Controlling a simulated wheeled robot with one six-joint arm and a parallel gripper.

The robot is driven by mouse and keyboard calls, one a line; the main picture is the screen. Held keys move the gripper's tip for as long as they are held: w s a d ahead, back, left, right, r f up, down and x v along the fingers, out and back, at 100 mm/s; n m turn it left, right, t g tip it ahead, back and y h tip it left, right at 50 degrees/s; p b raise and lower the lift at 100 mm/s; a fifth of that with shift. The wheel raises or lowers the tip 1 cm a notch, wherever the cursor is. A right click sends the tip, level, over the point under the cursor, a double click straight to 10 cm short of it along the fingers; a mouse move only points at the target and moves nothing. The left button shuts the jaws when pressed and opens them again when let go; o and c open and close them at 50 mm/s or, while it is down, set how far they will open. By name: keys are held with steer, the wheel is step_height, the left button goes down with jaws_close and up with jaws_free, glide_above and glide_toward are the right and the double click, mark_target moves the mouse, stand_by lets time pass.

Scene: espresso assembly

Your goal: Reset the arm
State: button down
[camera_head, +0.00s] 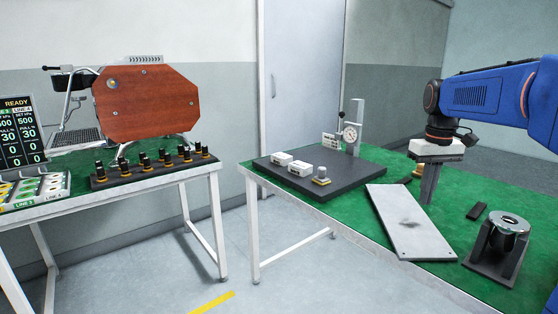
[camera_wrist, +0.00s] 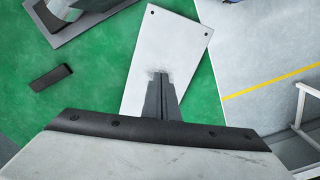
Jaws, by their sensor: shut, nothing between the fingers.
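My gripper (camera_head: 429,186) is at the end of my blue arm on the right in the head view, pointing down above the green table (camera_head: 472,184). In the wrist view my gripper (camera_wrist: 160,80) has its two fingers together with nothing between them. The fingers appear over a light grey metal plate (camera_wrist: 190,52), which also lies at the table's near edge in the head view (camera_head: 408,222). The plate has a dark smudge in its middle.
A dark block with a metal cylinder (camera_head: 510,223) stands to the right, near a small black bar (camera_head: 477,211). A dark board (camera_head: 318,183) carries white boxes, a small knob piece and a dial gauge (camera_head: 350,134). A left table holds a wood-panelled machine (camera_head: 148,103) and a black rack (camera_head: 150,170).

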steer(key=s+a+f+t, duration=0.1)
steer(key=s+a+f, duration=0.2)
steer(key=s+f, duration=0.2)
steer(key=s+a+f+t, duration=0.2)
steer(key=s+a+f, duration=0.2)
steer(key=s, duration=0.8)
steer(key=s+a+f+m+t, duration=0.1)
steer(key=s+a+f, duration=0.2)
steer(key=s, duration=0.6)
step_height(320, 180, down, 3)
steer(key=shift+s+a+r+t, duration=0.15)
steer(key=shift+s+a+t, duration=0.1)
steer(key=shift+t, duration=0.15)
